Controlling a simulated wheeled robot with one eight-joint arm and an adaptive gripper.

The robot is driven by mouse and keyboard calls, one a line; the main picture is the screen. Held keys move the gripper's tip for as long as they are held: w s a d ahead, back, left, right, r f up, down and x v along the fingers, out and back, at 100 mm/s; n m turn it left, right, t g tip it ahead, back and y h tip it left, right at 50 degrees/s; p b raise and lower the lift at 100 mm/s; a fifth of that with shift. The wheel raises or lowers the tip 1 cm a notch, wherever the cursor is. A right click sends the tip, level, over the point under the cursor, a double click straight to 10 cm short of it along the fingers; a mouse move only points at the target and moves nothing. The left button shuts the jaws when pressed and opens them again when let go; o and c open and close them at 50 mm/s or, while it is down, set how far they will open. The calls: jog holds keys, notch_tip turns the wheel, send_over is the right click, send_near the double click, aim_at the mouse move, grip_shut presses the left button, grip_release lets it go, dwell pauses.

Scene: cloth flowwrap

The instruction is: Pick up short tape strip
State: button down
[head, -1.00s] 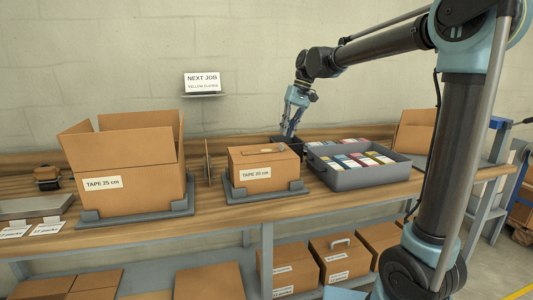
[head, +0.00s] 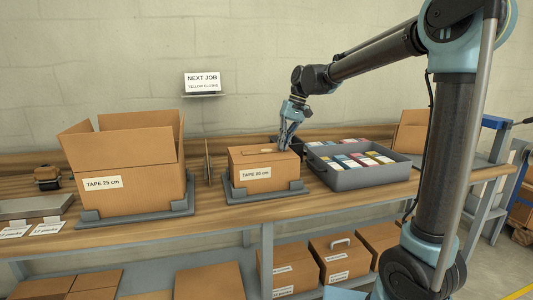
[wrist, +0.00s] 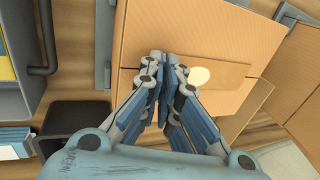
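The small cardboard box (head: 250,174) labelled "TAPE 20 cm" sits closed in a grey holder on the bench. In the wrist view its top (wrist: 165,25) carries a slightly darker brown strip (wrist: 235,70), which looks like the short tape strip, with a pale oval spot beside my fingers. My gripper (head: 285,150) points down at the right rear of this box's top. In the wrist view its fingertips (wrist: 166,62) are together over the strip's near end and hide that part. I see nothing clearly held between them, and cannot tell whether they touch the strip.
A grey tray (head: 360,180) of coloured packs stands close to the right. A dark container (wrist: 75,125) lies beside the box. A large open box (head: 130,205) labelled "TAPE 25 cm" stands left, with an upright thin panel (head: 208,165) between the boxes.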

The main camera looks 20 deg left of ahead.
jog(key=shift+d, duration=0.1)
notch_tip(320, 180, up, 10)
dwell(0.7)
jog(key=c, duration=2.3)
grip_release()
jog(key=o, duration=1.8)
